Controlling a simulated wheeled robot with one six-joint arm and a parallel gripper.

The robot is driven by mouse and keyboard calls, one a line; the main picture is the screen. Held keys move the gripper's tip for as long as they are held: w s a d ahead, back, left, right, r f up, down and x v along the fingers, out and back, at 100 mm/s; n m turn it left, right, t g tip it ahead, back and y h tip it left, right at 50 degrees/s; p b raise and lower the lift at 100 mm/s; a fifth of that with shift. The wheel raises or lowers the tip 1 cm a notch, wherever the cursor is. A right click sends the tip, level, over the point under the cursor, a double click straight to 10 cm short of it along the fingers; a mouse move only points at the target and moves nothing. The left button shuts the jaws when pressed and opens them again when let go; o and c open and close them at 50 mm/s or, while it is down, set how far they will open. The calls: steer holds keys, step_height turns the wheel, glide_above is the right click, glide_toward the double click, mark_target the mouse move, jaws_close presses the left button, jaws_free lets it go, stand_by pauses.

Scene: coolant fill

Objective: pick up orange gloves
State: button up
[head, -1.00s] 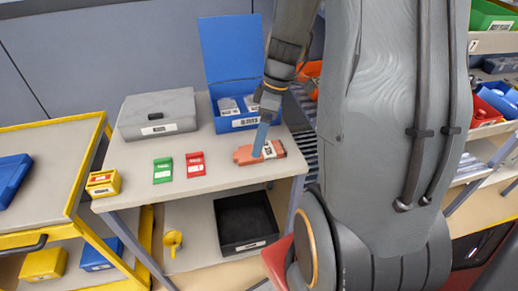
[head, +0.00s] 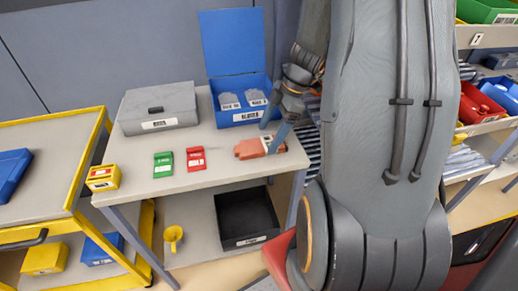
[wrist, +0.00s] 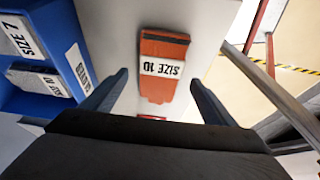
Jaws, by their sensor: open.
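The orange gloves (head: 259,147) lie on the tabletop toward its right side. In the wrist view the gloves (wrist: 162,62) carry a white label reading "SIZE 10". My gripper (head: 279,138) is in the head view just above the right end of the gloves. In the wrist view my gripper (wrist: 160,88) is open, with one blue finger on each side of the gloves' line and nothing between them. I cannot tell the exact height of the fingertips above the table.
An open blue box (head: 240,112) with grey packs stands behind the gloves. A grey case (head: 158,108), a green item (head: 163,164), a red item (head: 196,159) and a yellow box (head: 103,177) are on the same table (head: 225,170). A black bin (head: 246,218) sits on the lower shelf.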

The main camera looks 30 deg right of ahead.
mark_target(264, 143)
steer(key=b+x, duration=0.1)
steer(key=x, duration=0.2)
steer(key=c, duration=1.1)
steer(key=shift+r, duration=0.15)
steer(key=shift+c, duration=0.2)
